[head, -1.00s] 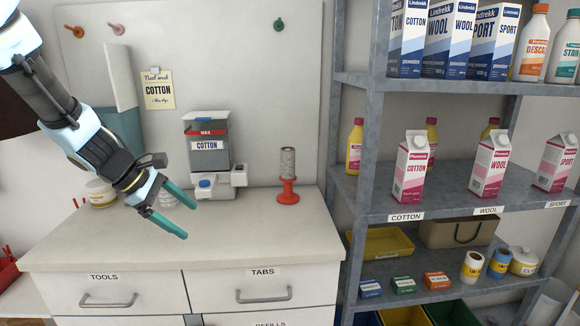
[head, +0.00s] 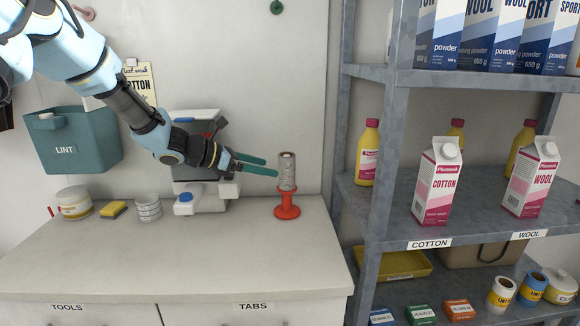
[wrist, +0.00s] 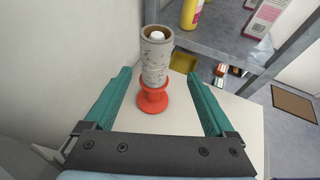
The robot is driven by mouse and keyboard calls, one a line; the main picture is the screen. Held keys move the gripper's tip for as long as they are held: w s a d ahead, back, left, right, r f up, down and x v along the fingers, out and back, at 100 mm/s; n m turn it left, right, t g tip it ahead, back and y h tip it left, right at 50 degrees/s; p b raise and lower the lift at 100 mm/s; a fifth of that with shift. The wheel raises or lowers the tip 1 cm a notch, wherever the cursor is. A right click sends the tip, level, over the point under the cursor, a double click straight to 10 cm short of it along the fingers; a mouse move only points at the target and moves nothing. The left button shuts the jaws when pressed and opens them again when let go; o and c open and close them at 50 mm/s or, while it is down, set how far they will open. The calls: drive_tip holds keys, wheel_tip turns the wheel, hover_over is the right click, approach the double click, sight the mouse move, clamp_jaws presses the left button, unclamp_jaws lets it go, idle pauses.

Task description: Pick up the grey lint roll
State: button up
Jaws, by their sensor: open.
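The grey lint roll (head: 287,171) stands upright on a red spool-shaped holder (head: 287,206) on the counter, near the wall. In the wrist view the grey lint roll (wrist: 156,56) shows specks on its side and sits on the red holder (wrist: 153,101). My gripper (head: 270,167) is open, with teal fingers pointing right, just left of the roll near its upper part. In the wrist view my gripper (wrist: 158,82) has its fingers spread on either side, with the roll ahead between their lines. Nothing is between the fingertips in my grasp.
A detergent dispenser (head: 197,190) stands behind my gripper. The shelving unit (head: 378,190) rises right of the roll, with cartons and bottles. A teal LINT bin (head: 75,142) hangs on the wall. The front of the counter (head: 200,260) is clear.

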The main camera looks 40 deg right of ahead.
sight(280, 168)
drive_tip(key=x, duration=0.2)
drive_tip(key=p+x, duration=0.1)
drive_tip(key=x, duration=0.3)
drive_tip(key=shift+w+d+r+p, duration=0.2)
drive_tip(key=shift+w+p, duration=0.1)
drive_tip(key=shift+w, duration=0.05)
drive_tip(key=p+x, duration=0.2)
drive_tip(key=x, duration=0.2)
drive_tip(key=shift+d+f+p, duration=0.2)
drive_tip(key=shift+d+p, duration=0.05)
drive_tip(key=shift+p, duration=0.15)
drive_tip(key=shift+s+d+f, duration=0.15)
drive_tip(key=shift+d+f, duration=0.1)
drive_tip(key=shift+d, duration=0.05)
drive_tip(key=c, duration=1.4)
drive_tip(key=shift+r, duration=0.1)
